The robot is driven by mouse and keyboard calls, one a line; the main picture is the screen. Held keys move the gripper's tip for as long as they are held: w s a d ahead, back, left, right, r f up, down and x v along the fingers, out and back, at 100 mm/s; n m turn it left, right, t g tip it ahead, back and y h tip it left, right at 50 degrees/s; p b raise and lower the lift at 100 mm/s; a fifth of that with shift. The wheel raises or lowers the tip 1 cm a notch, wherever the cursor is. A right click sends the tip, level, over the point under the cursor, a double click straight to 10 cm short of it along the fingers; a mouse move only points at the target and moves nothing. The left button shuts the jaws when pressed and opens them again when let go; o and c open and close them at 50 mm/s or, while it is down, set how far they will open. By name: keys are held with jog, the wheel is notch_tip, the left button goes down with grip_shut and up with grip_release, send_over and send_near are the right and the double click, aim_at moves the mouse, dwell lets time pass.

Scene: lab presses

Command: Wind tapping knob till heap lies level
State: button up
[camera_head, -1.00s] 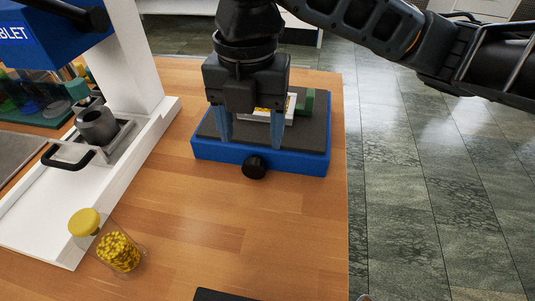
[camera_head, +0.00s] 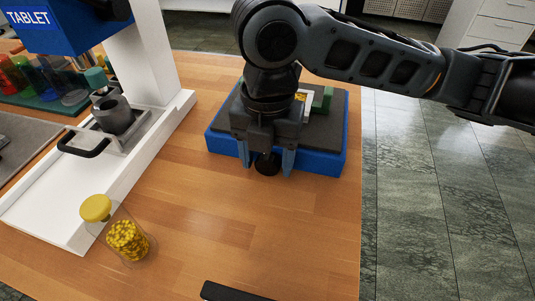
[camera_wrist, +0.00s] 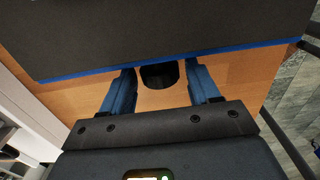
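A blue tapping device with a dark grey top (camera_head: 325,130) stands on the wooden table. Its black round knob (camera_head: 267,163) sticks out of the front face. My gripper (camera_head: 268,168) is lowered at this front side, with its two blue fingers to the left and right of the knob. In the wrist view the knob (camera_wrist: 159,76) lies between the fingertips (camera_wrist: 158,82), with gaps on both sides. The gripper is open. A small white-and-yellow item (camera_head: 302,97) and a green block (camera_head: 322,98) are on the device's top, partly hidden by my arm. No heap can be made out.
A white press stand (camera_head: 160,110) with a grey metal cup (camera_head: 114,115) and black handle is at the left. A jar of yellow tablets with a yellow lid (camera_head: 127,240) stands in front of it. The table (camera_head: 240,225) before the device is mostly clear.

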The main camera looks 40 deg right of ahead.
jog(key=c, duration=0.8)
jog(key=shift+f+b, duration=0.2)
jog(key=shift+b, duration=0.35)
jog(key=shift+c, duration=0.2)
jog(key=shift+s+d+f+t+y+b, duration=0.15)
jog(key=shift+t+y+b, duration=0.45)
jog(key=shift+b, duration=0.5)
jog(key=shift+r+t+y+b, duration=0.3)
jog(key=shift+t+b, duration=0.4)
jog(key=o, duration=1)
jog(key=shift+p+v, duration=0.75)
jog(key=shift+v, duration=3.15)
